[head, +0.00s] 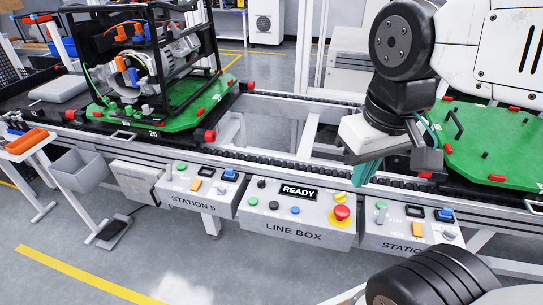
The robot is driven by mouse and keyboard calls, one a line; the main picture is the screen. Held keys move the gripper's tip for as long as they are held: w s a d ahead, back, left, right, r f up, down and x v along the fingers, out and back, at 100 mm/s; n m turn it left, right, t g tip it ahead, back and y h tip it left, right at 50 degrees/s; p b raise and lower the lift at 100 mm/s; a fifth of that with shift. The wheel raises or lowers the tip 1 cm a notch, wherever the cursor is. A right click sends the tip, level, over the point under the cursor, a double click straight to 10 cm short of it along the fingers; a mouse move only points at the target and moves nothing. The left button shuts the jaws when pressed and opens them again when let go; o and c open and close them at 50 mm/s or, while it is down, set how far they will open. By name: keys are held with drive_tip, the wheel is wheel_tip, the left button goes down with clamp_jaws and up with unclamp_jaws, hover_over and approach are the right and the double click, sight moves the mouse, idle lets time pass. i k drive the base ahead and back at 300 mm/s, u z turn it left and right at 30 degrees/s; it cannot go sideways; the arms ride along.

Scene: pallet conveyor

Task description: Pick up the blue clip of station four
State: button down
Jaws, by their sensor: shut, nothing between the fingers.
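A control box labelled "STATION" (385,242) stands at the lower right; its number is hidden by my arm. A small blue part (444,214) sits at the back right of its top; I cannot tell for sure that it is a clip. A similar blue part (230,174) is on the box labelled "STATION 5" (190,203). My gripper (364,178) hangs above the conveyor's front rail, up and left of the right-hand station box. Its teal fingers are shut and empty, pointing down.
The line box (293,232), with a "READY" display and a red emergency button (341,212), stands between the station boxes. A green pallet (160,119) carries a framed machine at the left. Another green pallet (490,155) lies behind my gripper at right.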

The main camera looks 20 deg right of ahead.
sight(446, 213)
drive_tip(key=z, duration=1.65)
